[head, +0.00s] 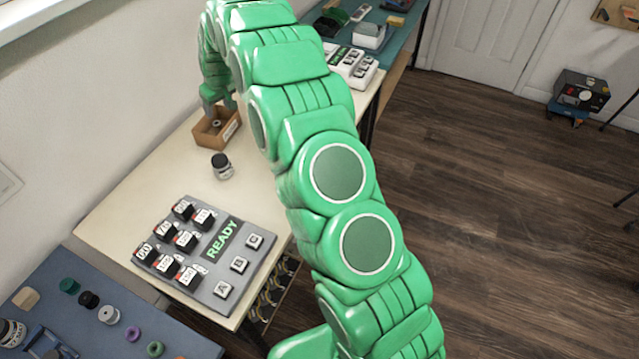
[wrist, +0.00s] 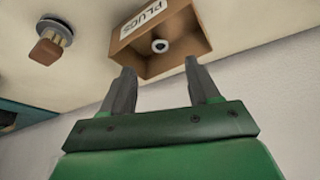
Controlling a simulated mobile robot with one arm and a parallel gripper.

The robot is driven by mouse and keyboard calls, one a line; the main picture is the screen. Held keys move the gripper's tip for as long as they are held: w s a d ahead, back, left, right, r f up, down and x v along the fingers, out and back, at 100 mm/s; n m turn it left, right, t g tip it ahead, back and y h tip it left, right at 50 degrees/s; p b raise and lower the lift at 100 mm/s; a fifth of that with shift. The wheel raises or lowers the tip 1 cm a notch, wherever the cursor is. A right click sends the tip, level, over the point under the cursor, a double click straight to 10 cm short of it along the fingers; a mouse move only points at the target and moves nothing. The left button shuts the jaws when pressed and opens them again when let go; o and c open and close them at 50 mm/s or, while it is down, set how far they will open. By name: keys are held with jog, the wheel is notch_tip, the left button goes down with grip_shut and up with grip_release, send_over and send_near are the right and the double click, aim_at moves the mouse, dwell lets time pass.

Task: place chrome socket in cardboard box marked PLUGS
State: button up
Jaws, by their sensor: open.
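The cardboard box (head: 208,138) stands on the cream table at the back left, against the wall. In the wrist view the box (wrist: 196,42) shows its PLUGS label and lies just beyond my fingertips. The chrome socket (wrist: 160,46), a small round silvery piece with a dark centre, lies inside the box; in the head view it shows as a small pale ring (head: 215,124). My gripper (wrist: 160,80) is open, its two fingers apart with nothing between them. In the head view my gripper (head: 218,100) is above the box, partly hidden by my arm.
A grey panel marked READY (head: 221,240) with several switches lies nearer. A white device (head: 350,66) sits beyond my arm. A blue mat (head: 60,300) holds several small parts. Bare tabletop surrounds the jar.

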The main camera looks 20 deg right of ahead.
jog(key=s+d+r+m+g, duration=0.1)
jog(key=s+d+r, duration=0.2)
jog(key=s+r, duration=0.45)
jog(key=s+d+r+g, duration=0.15)
jog(key=s+r, duration=0.25)
jog(key=s, duration=0.7)
jog(key=s+d+r+m, duration=0.1)
jog(key=s+d+r, duration=0.3)
jog(key=s, duration=0.5)
jog(key=s+d+r+m+g, duration=0.1)
jog(key=s+d, duration=0.1)
jog(key=s, duration=1)
jog(key=s+d+r+m+g+h, duration=0.1)
jog(key=s+d, duration=0.1)
jog(key=s, duration=1)
jog(key=s+d+r+m+g+h, duration=0.1)
jog(key=s+d, duration=0.2)
jog(key=s, duration=0.9)
jog(key=shift+r, duration=0.25)
